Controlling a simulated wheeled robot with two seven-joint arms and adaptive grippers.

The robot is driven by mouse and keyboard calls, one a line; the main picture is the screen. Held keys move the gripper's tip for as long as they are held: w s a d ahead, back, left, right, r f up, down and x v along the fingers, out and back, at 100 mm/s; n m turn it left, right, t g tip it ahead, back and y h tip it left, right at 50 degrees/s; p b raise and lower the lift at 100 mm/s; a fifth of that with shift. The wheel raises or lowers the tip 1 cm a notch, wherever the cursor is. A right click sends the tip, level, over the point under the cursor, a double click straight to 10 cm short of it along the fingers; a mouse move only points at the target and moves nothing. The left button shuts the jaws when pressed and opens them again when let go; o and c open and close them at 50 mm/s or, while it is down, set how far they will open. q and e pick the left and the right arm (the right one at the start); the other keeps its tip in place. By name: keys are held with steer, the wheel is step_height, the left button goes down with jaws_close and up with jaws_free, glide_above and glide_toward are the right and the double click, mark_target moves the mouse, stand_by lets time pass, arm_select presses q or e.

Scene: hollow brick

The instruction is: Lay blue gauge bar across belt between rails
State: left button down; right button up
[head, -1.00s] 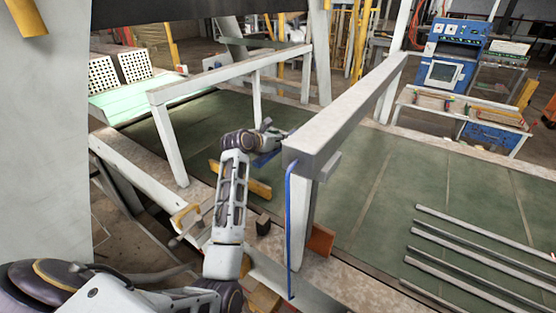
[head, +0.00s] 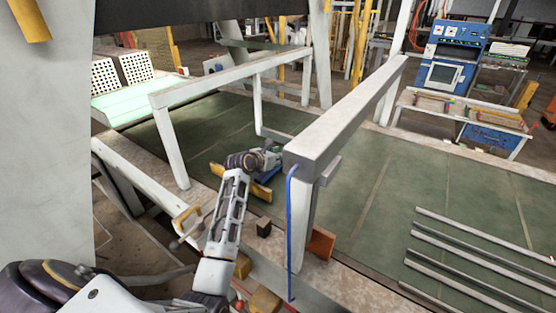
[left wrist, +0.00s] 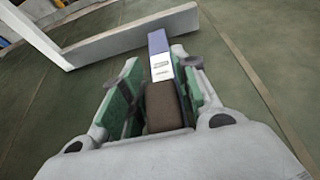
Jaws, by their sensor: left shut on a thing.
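The blue gauge bar (left wrist: 158,45) is in my left gripper (left wrist: 158,100); the left wrist view shows its blue end, a white label and a dark brown part between the green-padded fingers. In the head view my left gripper (head: 268,160) is low over the green belt (head: 225,125), between the two white rails, with a bit of blue showing under it. The left rail (head: 225,72) and right rail (head: 345,115) stand on posts. The bar's far end appears close to a white beam (left wrist: 130,36); I cannot tell whether they touch. My right gripper is not in view.
A yellow strip (head: 261,191) lies behind my forearm. A dark block (head: 263,228) sits on the near ledge. Several grey bars (head: 470,253) lie on the belt at right.

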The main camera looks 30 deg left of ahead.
arm_select(q)
steer(key=shift+f, duration=0.85)
steer(key=shift+f, duration=0.1)
steer(key=c, duration=1.1)
jaws_free()
steer(key=shift+s, duration=0.15)
step_height(320, 180, up, 5)
steer(key=b, duration=0.1)
glide_above(261, 176)
steer(key=shift+s+f, duration=0.1)
steer(key=shift+f, duration=0.05)
